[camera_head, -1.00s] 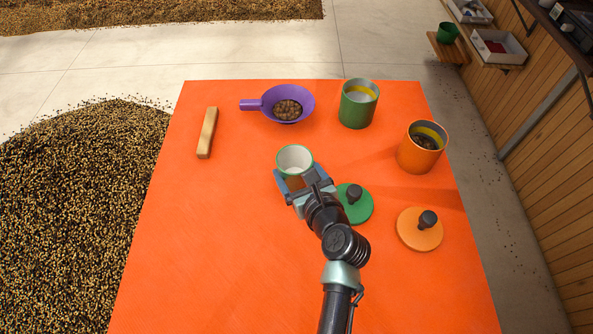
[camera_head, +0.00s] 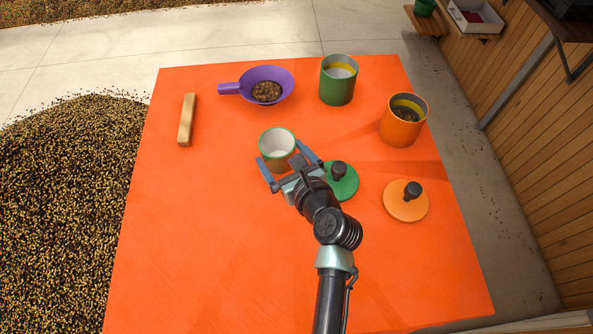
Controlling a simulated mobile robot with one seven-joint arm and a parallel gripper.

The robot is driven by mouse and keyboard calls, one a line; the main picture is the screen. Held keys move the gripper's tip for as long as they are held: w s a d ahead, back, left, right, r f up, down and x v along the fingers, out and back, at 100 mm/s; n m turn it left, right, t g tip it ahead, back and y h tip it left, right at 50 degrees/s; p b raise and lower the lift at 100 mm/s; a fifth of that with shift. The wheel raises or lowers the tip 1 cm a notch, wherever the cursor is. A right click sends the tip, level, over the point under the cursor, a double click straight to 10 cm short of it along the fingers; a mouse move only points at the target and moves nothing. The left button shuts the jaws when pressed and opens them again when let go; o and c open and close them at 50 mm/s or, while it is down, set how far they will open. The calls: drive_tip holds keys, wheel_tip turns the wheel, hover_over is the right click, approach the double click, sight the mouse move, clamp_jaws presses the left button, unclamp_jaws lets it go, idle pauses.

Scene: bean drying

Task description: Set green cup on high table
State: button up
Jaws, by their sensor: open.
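A small cup (camera_head: 277,146) with a green rim and white inside stands upright on the orange table (camera_head: 200,230), left of the middle. My gripper (camera_head: 287,164) is open at the near side of this cup, its two fingers spread to the cup's lower left and right. I cannot tell whether the fingers touch the cup. Another green cup (camera_head: 425,7) stands on a wooden shelf at the top right, partly cut off by the frame edge.
On the table are a purple scoop of beans (camera_head: 262,87), a wooden block (camera_head: 187,119), a green canister (camera_head: 338,82), an orange canister (camera_head: 403,122), a green lid (camera_head: 340,181) close beside my gripper, and an orange lid (camera_head: 405,201). The table's left front is clear.

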drive_tip(key=b+v, duration=0.1)
drive_tip(key=v, duration=0.9)
drive_tip(key=shift+s+d+r, duration=0.1)
drive_tip(key=shift+s+d, duration=0.05)
drive_tip(key=shift+s, duration=0.15)
drive_tip(key=w+a+r+n+t+h, duration=0.1)
drive_tip(key=w+r+n+t, duration=0.25)
drive_tip(key=r+n, duration=0.7)
drive_tip(key=w+a+r+n+t+h, duration=0.1)
drive_tip(key=w+r+n+t, duration=0.35)
drive_tip(key=r, duration=1.15)
drive_tip(key=s+r+n+t+h, duration=0.1)
drive_tip(key=s+r+n, duration=0.3)
drive_tip(key=r, duration=0.5)
drive_tip(key=s+a+r+n+t+h, duration=0.1)
drive_tip(key=s+r+n+t, duration=0.2)
drive_tip(key=r+n, duration=0.3)
drive_tip(key=s+a+r+n+t, duration=0.1)
drive_tip(key=s+r+n, duration=0.4)
drive_tip(key=r, duration=0.7)
drive_tip(key=shift+r+n+t+h, duration=0.4)
drive_tip(key=shift+n+t, duration=0.1)
drive_tip(key=shift+t, duration=0.4)
drive_tip(key=shift+f+b, duration=0.15)
drive_tip(key=shift+b, duration=0.15)
wheel_tip(320, 180, down, 3)
drive_tip(key=b, duration=0.3)
drive_tip(key=shift+w, duration=0.1)
